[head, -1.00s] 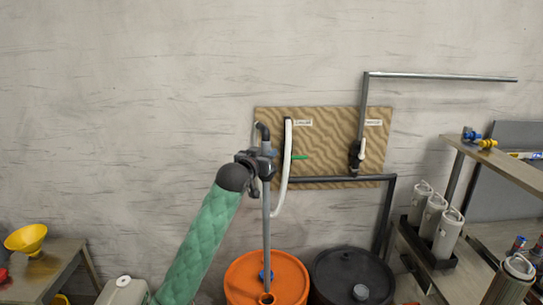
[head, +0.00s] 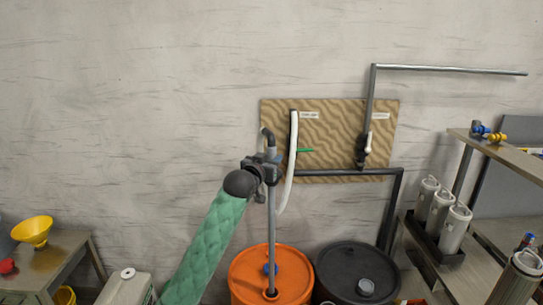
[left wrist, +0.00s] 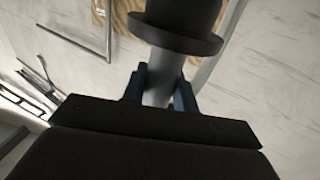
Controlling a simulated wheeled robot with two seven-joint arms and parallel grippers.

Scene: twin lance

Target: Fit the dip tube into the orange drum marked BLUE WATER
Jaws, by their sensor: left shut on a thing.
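The dip tube (head: 271,215) is a long grey pipe with a dark bent elbow at its top. My left gripper (head: 266,168) is shut on it just below the elbow. The tube stands nearly upright. Its lower end meets the open bung hole in the lid of the orange drum (head: 245,274); how deep it sits inside is hidden. No marking on the drum is readable. In the left wrist view, the two fingers (left wrist: 162,92) close around the grey tube below a dark collar (left wrist: 178,40). My right gripper is not in view.
A black drum (head: 352,258) stands close at the right of the orange one. A patterned wall board (head: 335,135) behind carries a white hose (head: 291,165) and pipes. Shelves with grey canisters (head: 456,228) are at right; a table with a yellow funnel (head: 33,231) is at left.

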